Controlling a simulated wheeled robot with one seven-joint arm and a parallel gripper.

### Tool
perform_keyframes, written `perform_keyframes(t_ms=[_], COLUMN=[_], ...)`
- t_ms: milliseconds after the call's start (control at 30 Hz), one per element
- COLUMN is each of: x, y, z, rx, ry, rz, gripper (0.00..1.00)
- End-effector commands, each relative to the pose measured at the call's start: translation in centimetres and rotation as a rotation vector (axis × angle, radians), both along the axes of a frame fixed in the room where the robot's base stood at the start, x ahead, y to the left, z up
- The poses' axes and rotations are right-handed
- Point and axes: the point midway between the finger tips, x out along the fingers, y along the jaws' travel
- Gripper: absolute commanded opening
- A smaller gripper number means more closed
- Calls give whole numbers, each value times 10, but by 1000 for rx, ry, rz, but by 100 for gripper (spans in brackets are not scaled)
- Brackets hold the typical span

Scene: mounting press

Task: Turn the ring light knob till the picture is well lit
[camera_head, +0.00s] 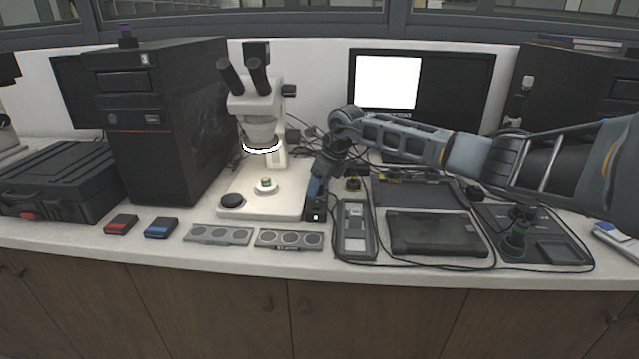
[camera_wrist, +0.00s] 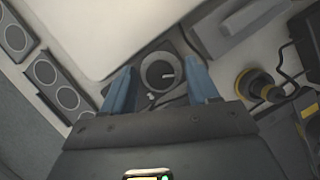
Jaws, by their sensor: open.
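The ring light knob (camera_wrist: 158,73) is a dark round dial with a pale pointer mark, on a small dark control box (camera_head: 316,214) with a green lamp. My gripper (camera_wrist: 160,68) is open, its two blue fingers on either side of the knob in the wrist view; I cannot tell whether they touch it. In the head view my gripper (camera_head: 317,191) points down over the box and hides the knob. The ring light (camera_head: 262,149) glows white under the microscope head (camera_head: 258,105). The picture on the monitor (camera_head: 388,82) is plain bright white, with no detail visible.
The microscope base (camera_head: 262,205) stands just left of the box, with a small sample on it. Grey trays with round wells (camera_head: 290,239) lie in front. A grey fixture (camera_head: 356,228), a dark flat case (camera_head: 436,233) and loose cables crowd the right.

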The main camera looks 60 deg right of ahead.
Motion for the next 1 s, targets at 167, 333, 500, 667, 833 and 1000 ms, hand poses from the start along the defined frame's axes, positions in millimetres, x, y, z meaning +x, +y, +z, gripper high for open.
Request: perform_keyframes(t_ms=[167, 333, 500, 667, 833, 1000], x=[0, 0, 0, 0, 0, 0], y=[0, 0, 0, 0, 0, 0], z=[0, 0, 0, 0, 0, -1], rx=[0, 0, 0, 0, 0, -1], ry=[0, 0, -1, -1, -1, 0], rz=[0, 0, 0, 0, 1, 20], gripper=[60, 44, 28, 13, 4, 4])
